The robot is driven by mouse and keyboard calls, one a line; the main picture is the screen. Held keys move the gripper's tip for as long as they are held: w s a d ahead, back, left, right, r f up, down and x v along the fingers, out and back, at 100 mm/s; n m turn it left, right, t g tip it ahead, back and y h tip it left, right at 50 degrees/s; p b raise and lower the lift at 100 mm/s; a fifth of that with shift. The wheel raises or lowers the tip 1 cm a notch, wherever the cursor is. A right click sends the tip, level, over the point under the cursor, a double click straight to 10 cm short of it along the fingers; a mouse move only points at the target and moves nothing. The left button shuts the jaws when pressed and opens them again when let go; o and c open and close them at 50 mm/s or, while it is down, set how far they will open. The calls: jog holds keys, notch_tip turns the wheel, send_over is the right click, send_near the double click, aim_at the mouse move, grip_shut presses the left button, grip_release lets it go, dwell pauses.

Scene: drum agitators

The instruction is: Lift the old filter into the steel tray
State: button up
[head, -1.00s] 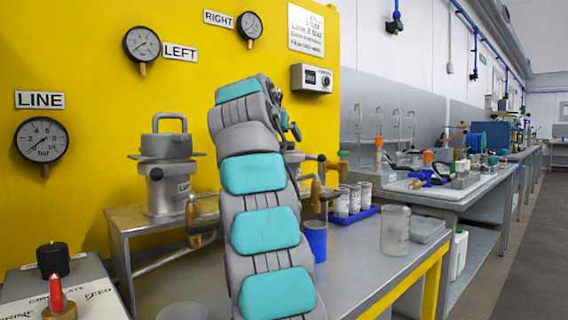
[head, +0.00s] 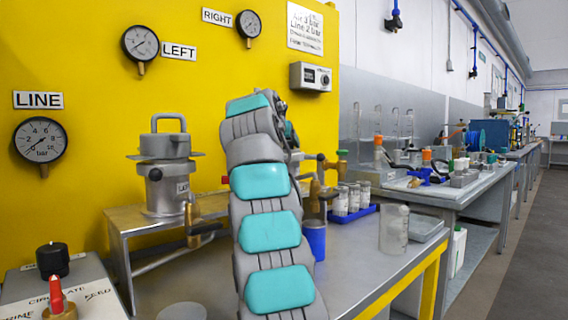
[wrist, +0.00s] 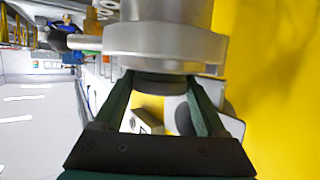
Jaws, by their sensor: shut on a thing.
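In the wrist view my gripper (wrist: 160,92) has its two dark green fingers on either side of a dark round piece (wrist: 160,78). This piece sits against a wide steel cylinder with a flange (wrist: 165,45). I cannot tell whether the dark piece is the old filter. In the head view my arm hides the gripper and most of what is behind it. A shallow grey steel tray (head: 428,228) lies at the right back of the bench, beside a clear jar (head: 394,229).
A lidded steel housing (head: 166,170) stands on a raised stand at left. A blue cup (head: 315,240) and a blue rack of jars (head: 350,210) are close to my arm. The yellow panel (head: 90,100) rises behind. The bench front right is clear.

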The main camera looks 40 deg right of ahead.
grip_shut()
dwell(0.5)
